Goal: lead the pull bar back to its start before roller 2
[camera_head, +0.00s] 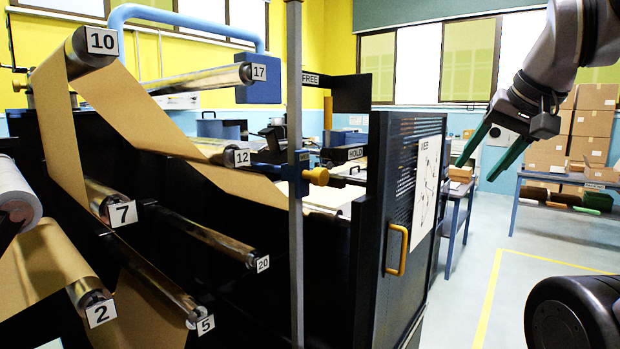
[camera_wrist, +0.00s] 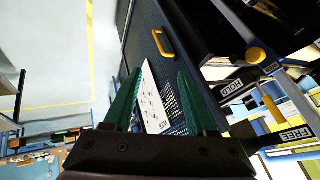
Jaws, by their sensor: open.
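Roller 2 (camera_head: 84,290) is at the lower left of the head view, with brown kraft paper (camera_head: 45,262) around or beside it. The paper also rises to roller 10 (camera_head: 90,45) and slopes down to the right past roller 12 (camera_head: 215,148), behind a grey post. I cannot make out the pull bar for certain in either view. My gripper (camera_head: 474,172) hangs at the upper right of the head view, right of the machine and far from roller 2. Its green fingers are apart with nothing between them, as the wrist view also shows (camera_wrist: 160,75).
A black door (camera_head: 385,262) with a yellow handle (camera_head: 397,250) and a web diagram (camera_head: 425,185) stands between my gripper and the rollers. The grey post (camera_head: 296,240) rises in front of the rollers.

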